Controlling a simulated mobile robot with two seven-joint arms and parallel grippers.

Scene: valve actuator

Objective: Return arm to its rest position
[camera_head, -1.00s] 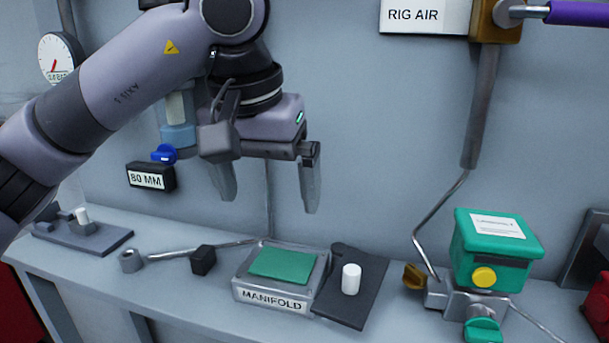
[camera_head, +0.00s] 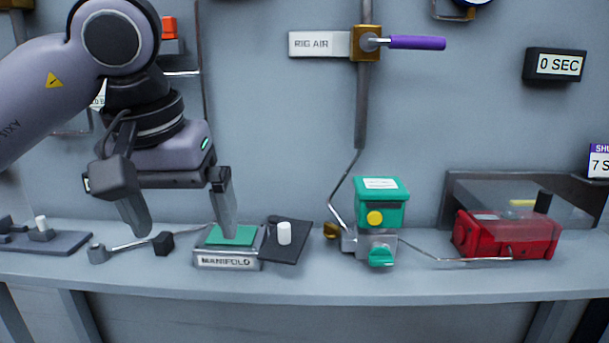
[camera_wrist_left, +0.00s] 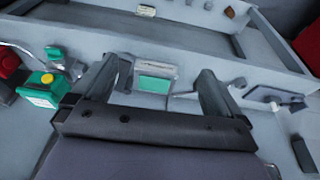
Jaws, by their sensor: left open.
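My left arm comes in from the left in the head view. Its gripper (camera_head: 183,214) is open and empty, with its fingers spread and pointing down. It hangs above the left part of the bench, and the right finger overlaps the green-topped manifold block (camera_head: 228,262) in the picture. In the left wrist view the two fingers (camera_wrist_left: 165,82) are apart with nothing between them but the manifold block (camera_wrist_left: 154,82) beyond. My right gripper does not show.
The grey bench (camera_head: 330,284) runs along the wall. A white cylinder (camera_head: 284,233) stands on a dark plate. A green actuator (camera_head: 380,203) stands mid-bench and a red box (camera_head: 507,234) further right. A purple-handled lever (camera_head: 416,43) is on the wall pipe.

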